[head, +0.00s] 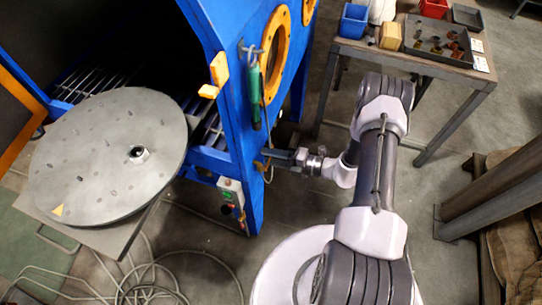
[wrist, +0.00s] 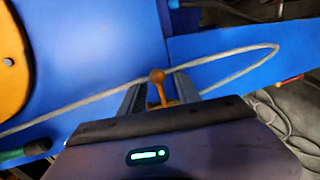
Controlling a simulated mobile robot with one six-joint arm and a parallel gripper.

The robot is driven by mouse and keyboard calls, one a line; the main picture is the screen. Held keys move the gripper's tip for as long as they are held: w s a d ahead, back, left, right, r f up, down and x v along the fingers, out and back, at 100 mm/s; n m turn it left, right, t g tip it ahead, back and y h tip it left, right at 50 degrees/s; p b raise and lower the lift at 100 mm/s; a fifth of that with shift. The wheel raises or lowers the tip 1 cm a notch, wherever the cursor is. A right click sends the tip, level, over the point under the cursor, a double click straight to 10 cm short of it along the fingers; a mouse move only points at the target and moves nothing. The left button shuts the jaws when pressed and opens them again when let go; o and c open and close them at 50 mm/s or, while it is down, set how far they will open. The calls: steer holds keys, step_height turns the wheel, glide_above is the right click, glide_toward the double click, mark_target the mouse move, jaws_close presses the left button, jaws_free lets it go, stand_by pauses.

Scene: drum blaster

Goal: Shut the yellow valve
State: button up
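The yellow valve (wrist: 157,77) shows in the wrist view as a small lever with a round knob, standing out from the blue cabinet. My gripper (wrist: 160,90) is open, with one finger on each side of the valve lever. Gaps show between the lever and both fingers, so I see no grip on it. In the head view my gripper (head: 272,155) reaches left to the blue cabinet's front post, where the valve (head: 259,166) is small and partly hidden. The lower part of the valve is hidden behind my gripper body in the wrist view.
The blue cabinet (head: 225,100) has a yellow-ringed port (head: 272,50) and a hanging green-handled tool (head: 254,95). A grey hose (wrist: 85,103) runs behind the fingers. A round metal turntable (head: 100,160) stands left, a workbench (head: 400,58) with bins behind right.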

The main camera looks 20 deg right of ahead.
steer(key=p+v, duration=0.4)
steer(key=v, duration=1.3)
steer(key=shift+d, duration=0.2)
steer(key=shift+s+r, duration=0.1)
steer(key=w+a+r+n+g+h, duration=0.15)
steer(key=a+r+n+g, duration=0.25)
steer(key=r+n, duration=0.6)
steer(key=a+r+n+g+h, duration=0.2)
steer(key=a+r+n+g, duration=0.25)
steer(key=r+n, duration=0.6)
steer(key=s+a+r+n+t+h, duration=0.2)
steer(key=s+a+r+n, duration=0.3)
steer(key=r+n, duration=0.3)
steer(key=s+a+r+n+t+h, duration=0.2)
steer(key=s+a+r+n+h, duration=0.2)
steer(key=s+r+n, duration=0.3)
step_height(320, 180, up, 3)
steer(key=n+h, duration=0.1)
steer(key=n, duration=0.3)
steer(key=shift+a+f+t, duration=0.25)
steer(key=shift+a+t, duration=0.1)
steer(key=shift+a, duration=0.05)
